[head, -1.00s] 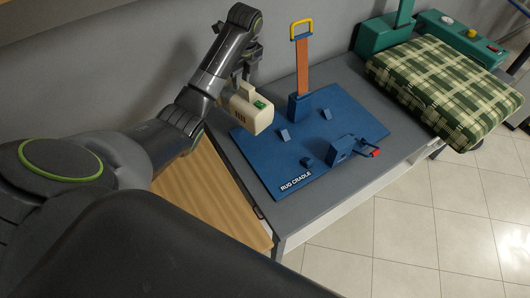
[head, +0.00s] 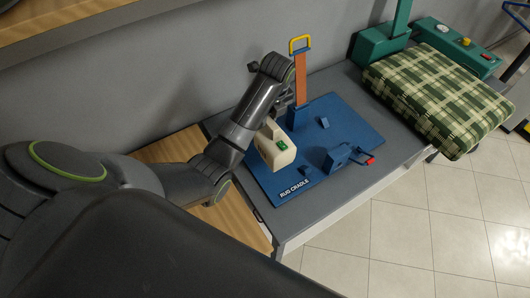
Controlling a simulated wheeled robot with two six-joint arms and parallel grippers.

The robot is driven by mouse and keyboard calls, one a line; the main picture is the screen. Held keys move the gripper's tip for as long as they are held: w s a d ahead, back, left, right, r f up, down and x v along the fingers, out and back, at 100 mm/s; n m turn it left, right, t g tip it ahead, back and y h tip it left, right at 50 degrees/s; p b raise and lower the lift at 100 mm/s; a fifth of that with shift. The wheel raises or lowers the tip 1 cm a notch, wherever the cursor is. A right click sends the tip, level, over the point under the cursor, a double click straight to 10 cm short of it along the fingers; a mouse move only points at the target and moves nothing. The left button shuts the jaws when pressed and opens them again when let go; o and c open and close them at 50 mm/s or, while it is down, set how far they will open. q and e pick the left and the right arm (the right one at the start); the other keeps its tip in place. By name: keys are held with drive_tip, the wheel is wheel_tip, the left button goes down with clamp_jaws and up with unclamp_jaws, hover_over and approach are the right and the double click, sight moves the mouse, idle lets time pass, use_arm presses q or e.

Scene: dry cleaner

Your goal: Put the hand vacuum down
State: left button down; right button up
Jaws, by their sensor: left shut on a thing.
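The hand vacuum (head: 277,151) is cream-coloured with a green switch. It shows in the head view over the left part of the blue board marked "RUG CRADLE" (head: 353,118). My left gripper (head: 287,106) is shut on the hand vacuum, mostly hidden behind my own wrist. I cannot tell whether the vacuum touches the board. The board has small blue blocks, an upright blue holder with an orange strap and yellow handle (head: 301,66), and a blue clamp with a red tip (head: 346,157). My right gripper is not in view.
The board lies on a grey table (head: 340,197). A green press with a plaid pad (head: 437,95) stands at the right. A wooden surface (head: 238,222) lies at the left, partly behind my arm. The wall is close behind the table.

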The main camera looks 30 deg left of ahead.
sight(270, 138)
use_arm(q)
drive_tip(key=shift+s+d+r, duration=0.15)
drive_tip(key=shift+d+r, duration=0.2)
drive_tip(key=shift+d+f, duration=0.1)
drive_tip(key=shift+f, duration=0.1)
wheel_tip(270, 138, down, 9)
drive_tip(key=p, duration=0.2)
drive_tip(key=shift+p, duration=0.3)
drive_tip(key=shift+f, duration=0.5)
drive_tip(key=c, duration=1.2)
unclamp_jaws()
drive_tip(key=shift+s, duration=0.1)
